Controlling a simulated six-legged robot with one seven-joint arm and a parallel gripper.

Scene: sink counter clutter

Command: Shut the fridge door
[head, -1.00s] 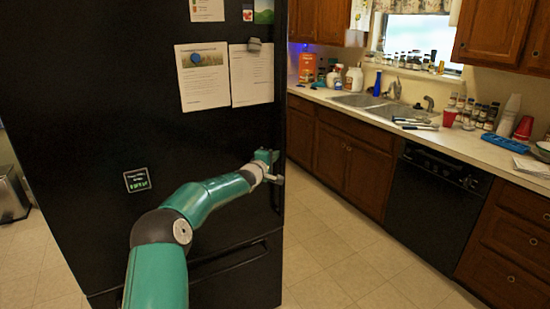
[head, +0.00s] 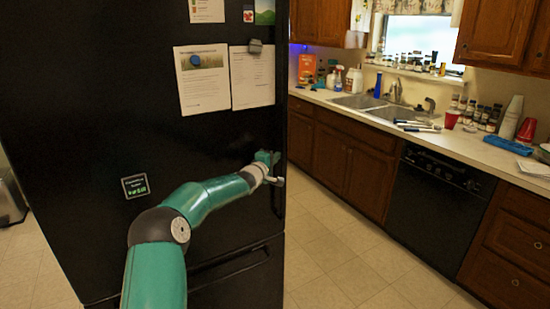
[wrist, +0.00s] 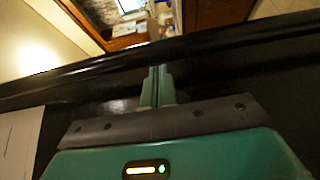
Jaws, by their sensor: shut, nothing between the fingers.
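The fridge (head: 110,90) is tall and black and fills the left half of the head view. Papers and magnets are on its door. My gripper (head: 272,158) is at the door's right edge, near the handle side. In the wrist view, my gripper's two fingers (wrist: 157,75) are together, pointing at a long dark edge of the fridge door (wrist: 230,55). I cannot tell if the fingertips touch the door. Nothing shows between them. How far the door stands open is not clear from these views.
A counter (head: 480,150) with a sink (head: 362,101), bottles and cups runs along the right. A black dishwasher (head: 428,208) is under it. The tiled floor (head: 335,255) between fridge and counter is clear. A bin (head: 10,198) stands at the far left.

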